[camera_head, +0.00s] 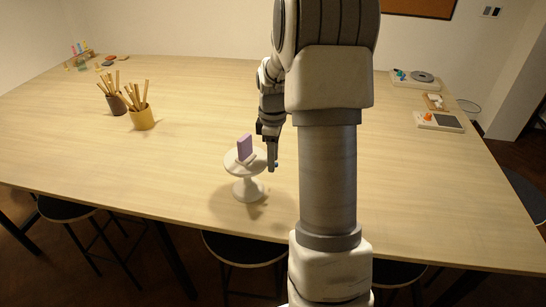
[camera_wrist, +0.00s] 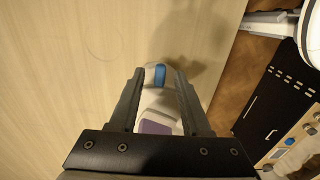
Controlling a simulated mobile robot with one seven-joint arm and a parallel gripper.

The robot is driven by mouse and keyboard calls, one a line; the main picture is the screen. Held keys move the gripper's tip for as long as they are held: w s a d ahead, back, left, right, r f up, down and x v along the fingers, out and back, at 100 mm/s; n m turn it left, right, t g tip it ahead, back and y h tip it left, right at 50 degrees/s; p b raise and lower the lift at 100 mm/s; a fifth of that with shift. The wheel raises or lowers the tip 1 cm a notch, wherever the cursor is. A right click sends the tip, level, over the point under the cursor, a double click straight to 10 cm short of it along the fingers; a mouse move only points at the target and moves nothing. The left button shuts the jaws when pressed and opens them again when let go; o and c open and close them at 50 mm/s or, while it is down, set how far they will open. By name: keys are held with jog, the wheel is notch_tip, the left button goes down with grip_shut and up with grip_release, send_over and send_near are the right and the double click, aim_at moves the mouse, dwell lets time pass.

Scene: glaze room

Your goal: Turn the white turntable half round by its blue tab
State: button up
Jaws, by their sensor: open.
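The white turntable (camera_head: 233,164) stands on a pedestal near the table's front edge, with an upright purple block (camera_head: 244,146) on top. My gripper (camera_head: 272,166) is at the turntable's right rim, pointing down. In the wrist view the blue tab (camera_wrist: 160,75) lies between the tips of my open fingers, with a gap visible on each side. The purple block (camera_wrist: 155,128) and part of the white turntable (camera_wrist: 158,99) show farther back between the fingers. In the head view the tab cannot be made out.
The wooden table (camera_head: 190,90) is clear around the turntable. A dark pot (camera_head: 116,105) and a yellow pot (camera_head: 142,119) with sticks stand at the left. Small trays (camera_head: 438,122) lie at the right. Dark stools (camera_head: 240,248) are below the front edge.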

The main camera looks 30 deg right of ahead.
notch_tip(320, 180, up, 17)
jog(key=shift+r, duration=0.2)
dwell(0.4)
dwell(0.3)
